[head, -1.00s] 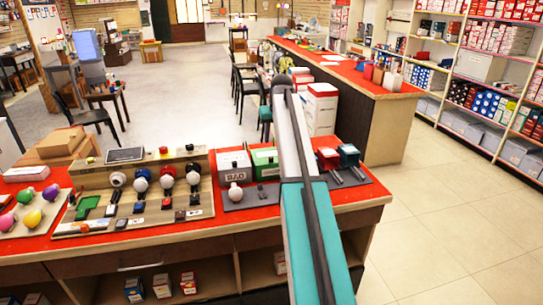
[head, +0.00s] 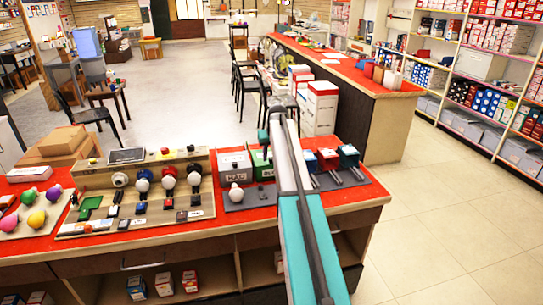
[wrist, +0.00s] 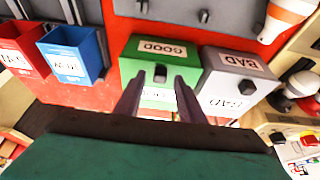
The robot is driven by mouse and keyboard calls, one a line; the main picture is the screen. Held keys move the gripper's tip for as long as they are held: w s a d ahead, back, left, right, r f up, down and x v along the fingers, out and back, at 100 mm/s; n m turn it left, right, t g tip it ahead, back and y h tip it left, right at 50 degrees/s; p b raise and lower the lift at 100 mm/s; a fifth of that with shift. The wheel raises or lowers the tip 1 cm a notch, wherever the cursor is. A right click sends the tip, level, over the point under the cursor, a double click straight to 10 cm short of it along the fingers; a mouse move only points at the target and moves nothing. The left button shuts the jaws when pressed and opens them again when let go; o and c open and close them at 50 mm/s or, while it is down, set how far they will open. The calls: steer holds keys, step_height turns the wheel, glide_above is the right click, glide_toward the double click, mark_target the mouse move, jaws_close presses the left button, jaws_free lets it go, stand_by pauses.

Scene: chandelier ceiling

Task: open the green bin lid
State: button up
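The green bin (wrist: 150,58) is labelled GOOD and stands in the middle of the wrist view. Its lid looks closed, with a small dark knob (wrist: 160,74) near the edge facing me. My gripper (wrist: 161,79) is open, its two dark fingers apart on either side of the knob in the picture. I cannot tell whether they touch the bin. The fingers and palm hide part of the bin's front. In the head view the green bin (head: 260,163) shows partly behind my arm, and I cannot make out the gripper there.
The grey BAD bin (wrist: 234,78) stands close beside the green one. An open blue bin (wrist: 72,56) and a red bin (wrist: 22,48) stand on the other side. A board of knobs and switches (head: 150,185) lies left on the red counter (head: 190,237).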

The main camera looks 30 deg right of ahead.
steer(key=shift+w+f, duration=0.15)
steer(key=shift+f, duration=0.3)
jaws_close()
